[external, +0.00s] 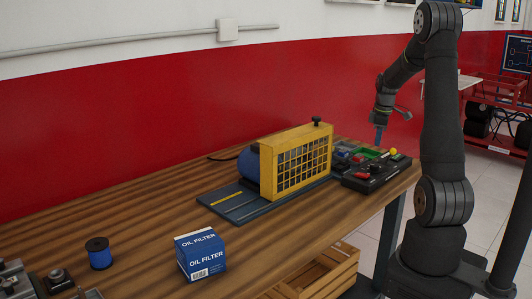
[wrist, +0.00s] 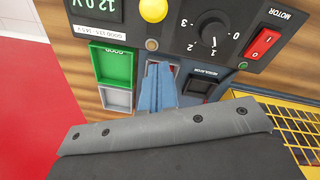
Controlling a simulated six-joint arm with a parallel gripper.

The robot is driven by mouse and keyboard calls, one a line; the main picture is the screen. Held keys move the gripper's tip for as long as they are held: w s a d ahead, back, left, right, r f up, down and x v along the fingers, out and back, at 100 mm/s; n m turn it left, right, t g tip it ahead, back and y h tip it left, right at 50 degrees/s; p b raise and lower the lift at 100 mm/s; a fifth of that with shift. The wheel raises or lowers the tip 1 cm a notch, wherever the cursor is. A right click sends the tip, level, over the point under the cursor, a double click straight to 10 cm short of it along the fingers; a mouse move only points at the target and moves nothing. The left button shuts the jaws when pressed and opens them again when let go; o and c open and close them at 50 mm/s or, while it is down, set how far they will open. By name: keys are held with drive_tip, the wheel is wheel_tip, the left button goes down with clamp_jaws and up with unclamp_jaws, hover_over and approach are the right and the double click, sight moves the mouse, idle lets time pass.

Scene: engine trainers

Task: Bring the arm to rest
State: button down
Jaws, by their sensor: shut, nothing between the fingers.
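My gripper (external: 379,137) hangs from my bent arm above the far right end of the wooden bench, pointing down. Its blue fingers are closed together and hold nothing. In the wrist view the fingers (wrist: 157,88) lie in front of the edge of a black control panel (wrist: 190,28), between a green tray (wrist: 112,66) and a black regulator switch (wrist: 202,82). In the external view the control panel (external: 362,184) sits just below my gripper, with a gap showing between them. The grey wrist bracket hides the lower part of the wrist view.
A yellow mesh guard (external: 303,160) stands on a dark base plate left of the panel. An oil filter box (external: 201,255) and a blue spool (external: 99,253) stand at the bench's front left. A wooden crate (external: 330,277) is below the bench. The air above the bench is clear.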

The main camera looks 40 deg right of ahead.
drive_tip(key=shift+w+d+f+g, duration=0.2)
drive_tip(key=shift+w+f+g, duration=0.2)
drive_tip(key=shift+w+g, duration=0.25)
drive_tip(key=w+g, duration=0.1)
drive_tip(key=w, duration=0.1)
drive_tip(key=w+a, duration=0.1)
drive_tip(key=w+g, duration=0.1)
drive_tip(key=w, duration=0.1)
drive_tip(key=shift+w+a+r+g, duration=0.1)
drive_tip(key=shift+w+a+g, duration=0.25)
drive_tip(key=shift+w+r, duration=0.1)
drive_tip(key=shift+r, duration=0.5)
idle(0.4)
